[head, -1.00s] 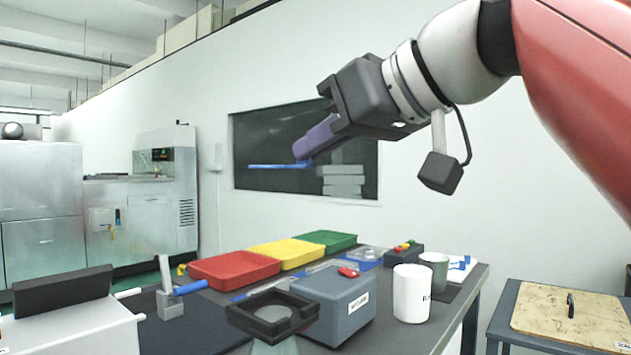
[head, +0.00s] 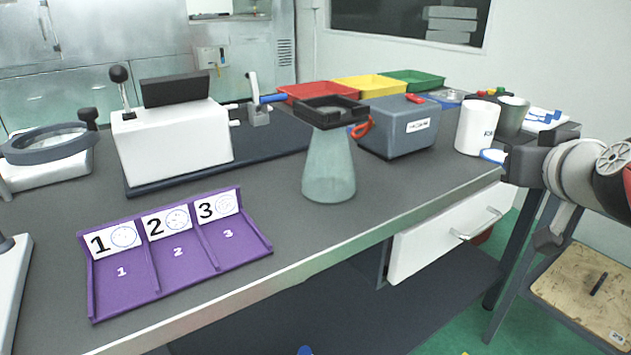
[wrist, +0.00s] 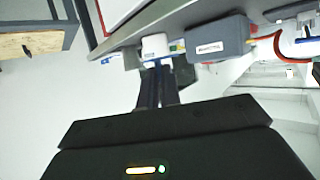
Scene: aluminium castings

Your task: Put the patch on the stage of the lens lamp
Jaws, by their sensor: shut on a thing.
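My gripper (head: 508,160) is at the right of the head view, in front of the white mug, shut on a small flat blue-edged piece with a pale middle, which I take as the patch (head: 491,155). In the wrist view a bit of blue shows between the fingertips (wrist: 162,68); most of the piece is hidden there. The lens lamp (head: 45,143), a grey ring with a clear lens over a white base (head: 50,177), stands at the far left of the bench, far from my gripper. Its stage cannot be made out clearly.
A purple tray (head: 182,280) with three numbered compartments lies near the front edge. A white lever device (head: 175,145), a glass flask-shaped stand with a black top (head: 328,170), a grey box (head: 400,140) and a white mug (head: 476,128) stand on the bench. Bare bench lies around the tray.

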